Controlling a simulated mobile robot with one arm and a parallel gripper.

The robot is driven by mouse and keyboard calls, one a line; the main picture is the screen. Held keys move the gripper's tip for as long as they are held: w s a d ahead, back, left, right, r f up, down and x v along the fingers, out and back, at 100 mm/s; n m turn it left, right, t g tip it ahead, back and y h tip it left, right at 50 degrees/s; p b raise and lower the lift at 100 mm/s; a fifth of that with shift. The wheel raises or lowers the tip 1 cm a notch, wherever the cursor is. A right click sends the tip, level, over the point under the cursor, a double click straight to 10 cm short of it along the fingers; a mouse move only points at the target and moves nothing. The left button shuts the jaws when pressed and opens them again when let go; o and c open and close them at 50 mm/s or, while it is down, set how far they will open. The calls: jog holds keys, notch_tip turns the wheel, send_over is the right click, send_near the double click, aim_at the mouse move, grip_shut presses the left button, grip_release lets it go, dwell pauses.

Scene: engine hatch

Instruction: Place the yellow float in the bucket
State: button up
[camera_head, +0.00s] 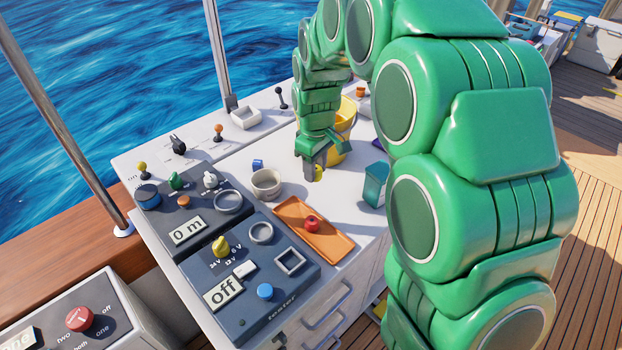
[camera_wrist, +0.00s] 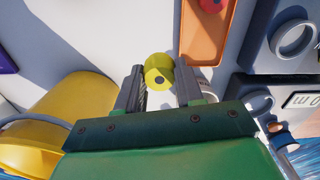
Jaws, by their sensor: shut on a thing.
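The yellow float (camera_wrist: 158,68) is between the two fingers of my gripper (camera_wrist: 160,88) in the wrist view, and the gripper is shut on it. In the head view my gripper (camera_head: 314,166) points down over the white bench top, with a small part of the float (camera_head: 319,174) showing at its fingertips. A yellow bucket (camera_head: 347,115) stands just behind my gripper, partly hidden by my arm. A large yellow shape at the left of the wrist view looks like the bucket (camera_wrist: 75,103). The float is outside the bucket.
An orange tray (camera_head: 323,243) with a red object (camera_head: 312,223) lies in front of my gripper. A beige cup (camera_head: 266,183) and a small blue object (camera_head: 258,164) stand to its left, a teal box (camera_head: 374,184) to its right. Control panels (camera_head: 250,265) fill the front left.

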send_over(311, 189)
jog(key=shift+f, duration=4.15)
jog(key=shift+f, duration=0.15)
jog(key=o, duration=1.1)
notch_tip(311, 189, up, 12)
